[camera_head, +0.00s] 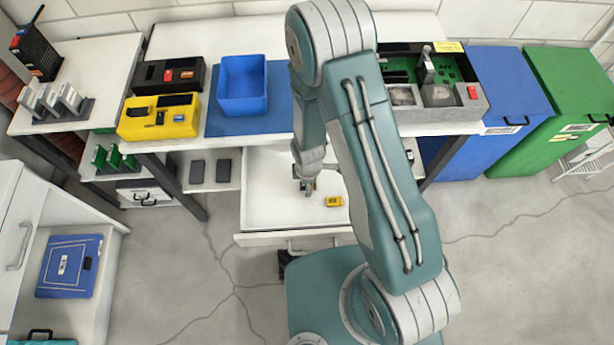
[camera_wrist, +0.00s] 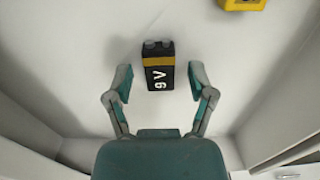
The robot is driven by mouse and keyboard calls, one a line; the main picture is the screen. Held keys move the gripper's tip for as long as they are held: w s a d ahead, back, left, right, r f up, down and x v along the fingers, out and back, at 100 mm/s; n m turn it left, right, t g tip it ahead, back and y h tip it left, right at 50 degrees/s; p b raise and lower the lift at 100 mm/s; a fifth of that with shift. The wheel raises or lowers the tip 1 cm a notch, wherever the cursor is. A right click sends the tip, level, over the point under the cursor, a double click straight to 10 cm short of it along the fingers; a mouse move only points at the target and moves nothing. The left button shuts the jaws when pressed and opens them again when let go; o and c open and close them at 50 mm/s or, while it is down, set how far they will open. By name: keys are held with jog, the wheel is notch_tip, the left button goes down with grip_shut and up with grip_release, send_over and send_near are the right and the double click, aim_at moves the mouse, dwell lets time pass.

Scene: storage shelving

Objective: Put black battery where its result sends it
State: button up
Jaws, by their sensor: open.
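The black battery (camera_wrist: 158,66) is marked 9V and has a yellow-gold band and two terminals. In the wrist view it lies on the white floor of an open drawer (camera_head: 270,215). My gripper (camera_wrist: 160,82) is open, with one finger on each side of the battery and a visible gap on both sides. In the head view my gripper (camera_head: 306,186) reaches down into the drawer and mostly hides the battery. A yellow item (camera_head: 334,201) lies to the right in the drawer; its edge also shows in the wrist view (camera_wrist: 244,4).
A yellow device (camera_head: 158,118), a black device (camera_head: 168,76) and a blue open bin (camera_head: 243,85) stand on the bench. A grey unit with green boards (camera_head: 440,105) stands right of my arm. Blue (camera_head: 505,95) and green (camera_head: 570,105) lidded bins stand far right. Drawer walls flank my gripper.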

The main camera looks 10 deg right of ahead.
notch_tip(320, 180, up, 12)
dwell(0.5)
jog(key=s+d+r+m+t, duration=0.1)
jog(key=d+r+m, duration=0.25)
jog(key=r, duration=0.45)
jog(key=s+d+r+m+t, duration=0.2)
jog(key=r+m, duration=0.2)
jog(key=r, duration=0.5)
jog(key=s+d+r+m+t, duration=0.15)
jog(key=r+m, duration=0.25)
jog(key=r, duration=0.4)
jog(key=s+d+r+m+t, duration=0.1)
jog(key=s+d+r+m, duration=0.2)
jog(key=s+r+m, duration=0.3)
jog(key=shift+s+d+r, duration=0.3)
jog(key=shift+s+r, duration=0.15)
jog(key=shift+s, duration=0.4)
